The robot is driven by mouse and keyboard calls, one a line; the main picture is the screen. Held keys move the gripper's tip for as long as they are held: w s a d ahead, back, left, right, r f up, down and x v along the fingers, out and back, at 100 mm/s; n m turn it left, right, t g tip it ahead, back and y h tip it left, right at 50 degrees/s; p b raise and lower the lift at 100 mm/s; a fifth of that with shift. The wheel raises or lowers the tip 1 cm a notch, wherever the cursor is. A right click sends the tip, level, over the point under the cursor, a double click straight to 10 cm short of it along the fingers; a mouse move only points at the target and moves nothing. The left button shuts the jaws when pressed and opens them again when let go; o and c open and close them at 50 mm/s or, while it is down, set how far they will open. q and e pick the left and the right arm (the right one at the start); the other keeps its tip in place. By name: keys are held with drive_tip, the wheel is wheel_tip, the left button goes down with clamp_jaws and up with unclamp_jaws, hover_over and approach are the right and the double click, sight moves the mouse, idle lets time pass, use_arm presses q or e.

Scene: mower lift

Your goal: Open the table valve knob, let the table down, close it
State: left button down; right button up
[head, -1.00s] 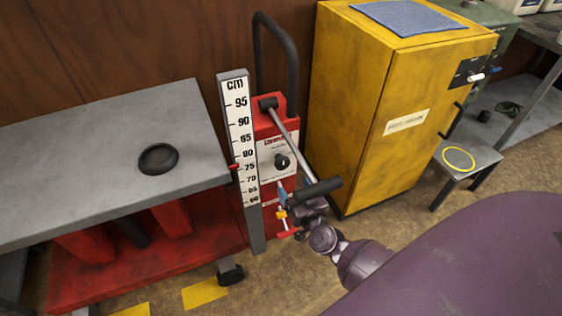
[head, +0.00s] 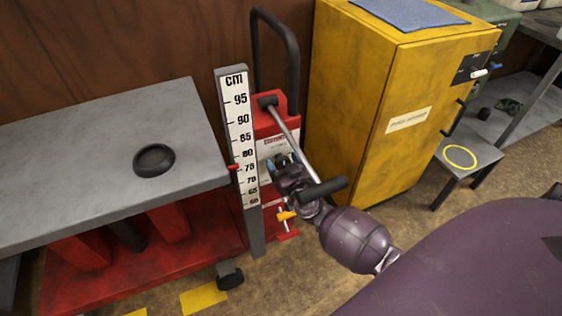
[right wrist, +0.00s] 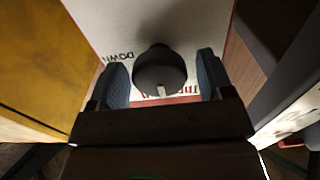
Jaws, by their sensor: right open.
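The black valve knob (right wrist: 160,71) sits on a white plate (right wrist: 190,22) marked DOWN in the right wrist view. My right gripper (right wrist: 162,80) is open, with one blue-grey finger on each side of the knob and a gap visible at both sides. In the head view my right gripper (head: 280,168) is in front of the red lift column (head: 272,123) and hides the knob. The grey lift table (head: 80,150) stands left of the column. The red pointer on the cm scale (head: 240,130) is near 75. My left gripper is not in view.
A yellow cabinet (head: 400,110) stands close on the right. A black dish (head: 154,160) lies on the table. An orange-tipped lever (head: 286,215) is below my gripper.

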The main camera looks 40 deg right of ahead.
drive_tip(key=shift+w, duration=0.3)
drive_tip(key=shift+c, duration=0.4)
drive_tip(key=c, duration=0.7)
drive_tip(key=shift+c, duration=0.6)
